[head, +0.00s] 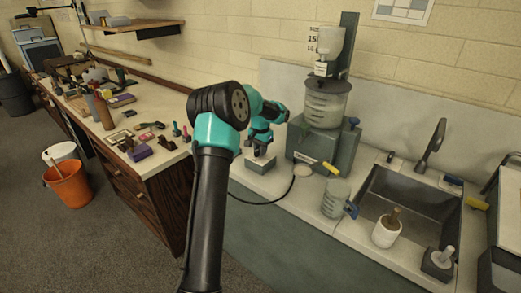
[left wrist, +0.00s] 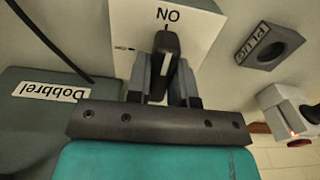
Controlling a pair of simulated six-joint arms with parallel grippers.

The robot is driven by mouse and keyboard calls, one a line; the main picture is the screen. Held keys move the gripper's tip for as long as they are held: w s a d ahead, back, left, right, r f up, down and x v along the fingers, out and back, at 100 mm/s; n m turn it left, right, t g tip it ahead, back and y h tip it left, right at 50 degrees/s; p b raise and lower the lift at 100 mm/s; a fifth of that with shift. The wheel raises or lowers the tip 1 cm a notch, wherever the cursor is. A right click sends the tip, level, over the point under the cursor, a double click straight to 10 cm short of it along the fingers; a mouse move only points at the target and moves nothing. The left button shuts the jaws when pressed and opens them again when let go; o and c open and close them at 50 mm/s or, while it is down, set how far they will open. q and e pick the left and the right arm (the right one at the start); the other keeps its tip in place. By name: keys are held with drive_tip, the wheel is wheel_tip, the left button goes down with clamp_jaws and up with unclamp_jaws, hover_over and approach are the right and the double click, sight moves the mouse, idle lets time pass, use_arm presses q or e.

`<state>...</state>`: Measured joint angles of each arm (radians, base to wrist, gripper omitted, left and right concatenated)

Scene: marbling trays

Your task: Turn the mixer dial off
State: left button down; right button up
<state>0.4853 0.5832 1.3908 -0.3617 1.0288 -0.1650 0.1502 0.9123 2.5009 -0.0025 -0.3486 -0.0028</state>
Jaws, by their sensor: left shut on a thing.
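The mixer dial (left wrist: 166,45) is a black knob with a white line, on a pale control box (left wrist: 203,24) marked with upside-down letters that read ON or NO. The line runs up the picture toward the letters. My left gripper (left wrist: 167,82) is shut on the dial, a finger on each side. In the head view, my left gripper (head: 262,151) reaches down onto the small grey box (head: 252,170) beside the mixer (head: 325,140), with the dial hidden. The mixer has a clear vessel on a grey-green base. My right gripper is not in view.
A clear jug (head: 335,200) stands in front of the mixer, left of the sink (head: 405,195). A black cable (head: 255,202) curves along the counter front. A white pot (head: 387,230) is at the sink's front. Another bench (head: 140,110) stands left.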

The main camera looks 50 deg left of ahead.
use_arm(q)
drive_tip(key=n, duration=0.8)
drive_tip(key=shift+n, duration=0.4)
drive_tip(key=n, duration=0.4)
drive_tip(key=shift+n, duration=2.5)
drive_tip(key=c, duration=1)
unclamp_jaws()
drive_tip(key=shift+r, duration=0.1)
